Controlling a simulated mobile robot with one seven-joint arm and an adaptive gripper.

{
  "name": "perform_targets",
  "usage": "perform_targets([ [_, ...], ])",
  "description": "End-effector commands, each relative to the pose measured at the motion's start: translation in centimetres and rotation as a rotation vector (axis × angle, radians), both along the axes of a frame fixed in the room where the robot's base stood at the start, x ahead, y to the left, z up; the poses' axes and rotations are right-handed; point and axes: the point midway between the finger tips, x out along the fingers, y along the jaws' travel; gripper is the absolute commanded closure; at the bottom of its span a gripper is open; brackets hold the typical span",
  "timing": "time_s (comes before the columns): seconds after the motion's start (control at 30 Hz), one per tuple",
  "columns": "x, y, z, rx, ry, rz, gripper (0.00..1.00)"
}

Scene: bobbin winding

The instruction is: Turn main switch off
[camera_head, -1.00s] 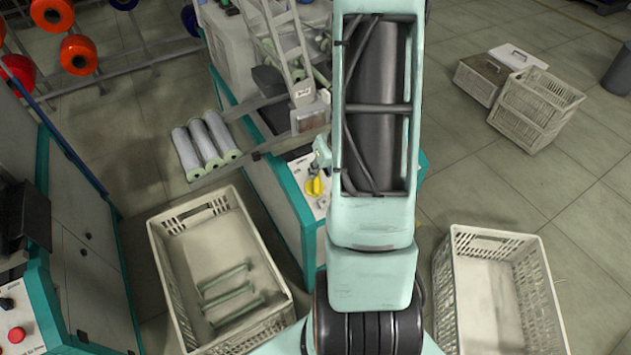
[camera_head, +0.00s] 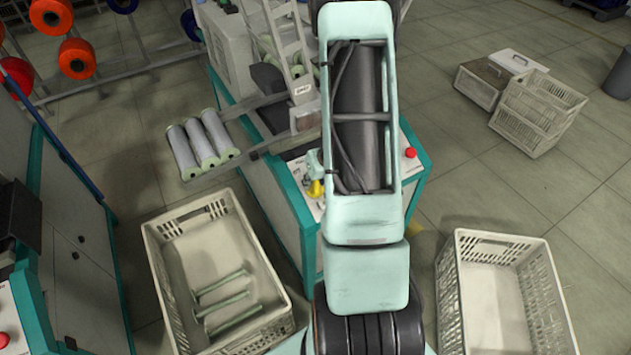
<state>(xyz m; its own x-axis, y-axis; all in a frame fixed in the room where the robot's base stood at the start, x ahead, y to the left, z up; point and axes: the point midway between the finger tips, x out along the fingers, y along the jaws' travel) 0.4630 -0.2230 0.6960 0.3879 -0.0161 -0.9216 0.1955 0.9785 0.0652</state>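The yellow rotary switch (camera_head: 316,188) sits on the light control panel of the teal-edged winding machine (camera_head: 283,200). It is just left of my arm (camera_head: 362,215), which hides part of it and of the panel. Its exact angle is too small to tell. A small pale green part (camera_head: 313,160) shows just above the switch, beside my arm; it may be part of my arm. My gripper is not seen; my own arm links fill the middle of the view and cover the area behind them.
A red button (camera_head: 410,153) is on the machine's right side. A crate with green-ended tubes (camera_head: 155,262) stands front left, and an empty crate (camera_head: 546,290) front right. Bobbins (camera_head: 200,142) lie on a rack at the machine's left. Another cabinet (camera_head: 80,235) is at far left.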

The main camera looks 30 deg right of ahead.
Motion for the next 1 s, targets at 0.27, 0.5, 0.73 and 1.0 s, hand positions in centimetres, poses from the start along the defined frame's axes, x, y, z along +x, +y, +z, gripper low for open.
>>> perform_targets([
  [0.27,-0.01,0.10,0.02,0.001,0.000,0.002,1.00],
  [0.5,0.00,0.11,0.03,0.001,0.000,0.004,1.00],
  [0.73,0.05,0.15,-0.08,-0.021,0.000,0.047,1.00],
  [1.0,0.07,0.32,-0.26,-0.094,0.004,0.202,1.00],
])
